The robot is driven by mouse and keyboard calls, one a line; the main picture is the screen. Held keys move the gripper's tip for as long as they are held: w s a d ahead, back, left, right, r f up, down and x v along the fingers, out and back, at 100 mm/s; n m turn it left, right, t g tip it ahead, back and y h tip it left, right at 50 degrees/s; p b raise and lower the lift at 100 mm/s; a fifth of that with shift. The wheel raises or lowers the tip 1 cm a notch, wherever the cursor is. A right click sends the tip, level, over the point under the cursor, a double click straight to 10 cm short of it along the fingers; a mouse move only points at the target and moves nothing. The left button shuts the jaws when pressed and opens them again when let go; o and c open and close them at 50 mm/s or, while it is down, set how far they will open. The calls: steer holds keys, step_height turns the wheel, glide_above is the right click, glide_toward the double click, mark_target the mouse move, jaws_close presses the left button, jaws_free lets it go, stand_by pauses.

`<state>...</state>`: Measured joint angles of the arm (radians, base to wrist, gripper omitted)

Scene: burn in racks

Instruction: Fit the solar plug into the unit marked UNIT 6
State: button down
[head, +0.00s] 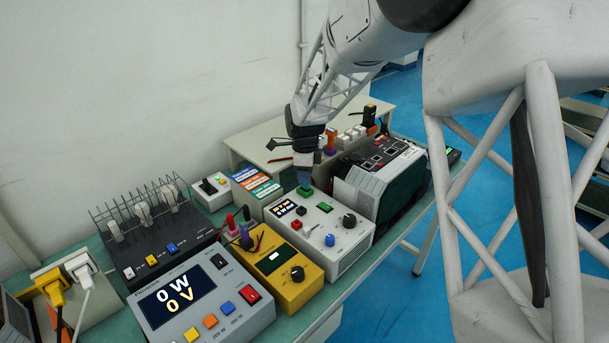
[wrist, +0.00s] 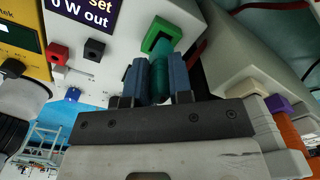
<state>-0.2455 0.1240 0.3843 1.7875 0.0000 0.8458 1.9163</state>
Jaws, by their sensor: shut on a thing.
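My gripper (wrist: 162,62) is shut on a teal plug (wrist: 159,78), held between its two blue fingers. In the head view my gripper (head: 305,178) points down at the back of a white unit (head: 350,240) with a dark display. A green-framed square socket (wrist: 160,34) is on that unit's top; it also shows in the head view (head: 305,191). The plug's tip is at the socket's near edge in the wrist view; I cannot tell whether it has entered. No UNIT 6 marking is readable.
A yellow meter (head: 283,278) and a grey power meter (head: 215,310) stand left of the white unit. A grey-and-black machine (head: 375,180) stands close on its right. A black rack with white plugs (head: 150,240) is further left. The bench is crowded.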

steer(key=shift+r, duration=0.25)
steer(key=shift+r, duration=0.65)
steer(key=shift+r, duration=0.2)
